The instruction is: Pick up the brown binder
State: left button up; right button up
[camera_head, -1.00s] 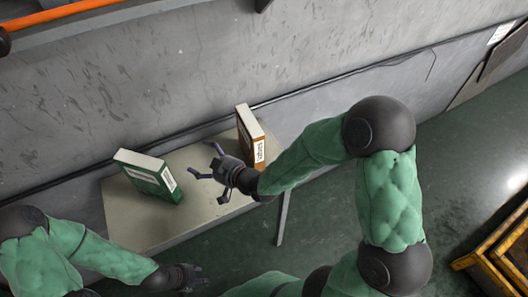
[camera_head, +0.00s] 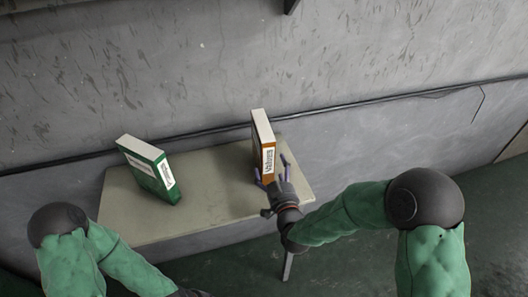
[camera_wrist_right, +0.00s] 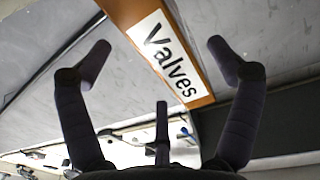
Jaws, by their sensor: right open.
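The brown binder (camera_head: 263,143) stands upright near the right end of the table, its white label facing the front. In the right wrist view the binder (camera_wrist_right: 201,98) shows its label reading "Valves" and lies between the spread fingers. My right gripper (camera_head: 272,176) is open at the binder's front lower side; I cannot tell if it touches. The right gripper's fingers also show in the right wrist view (camera_wrist_right: 160,75).
The table top between the two binders is clear. A grey wall (camera_head: 200,60) with a dark cable runs right behind the table.

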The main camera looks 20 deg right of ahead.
jog(key=w, duration=0.7)
jog(key=shift+d, duration=0.1)
jog(key=c, duration=1.3)
jog(key=shift+r, duration=0.1)
jog(key=c, duration=0.4)
jog(key=shift+r, duration=0.1)
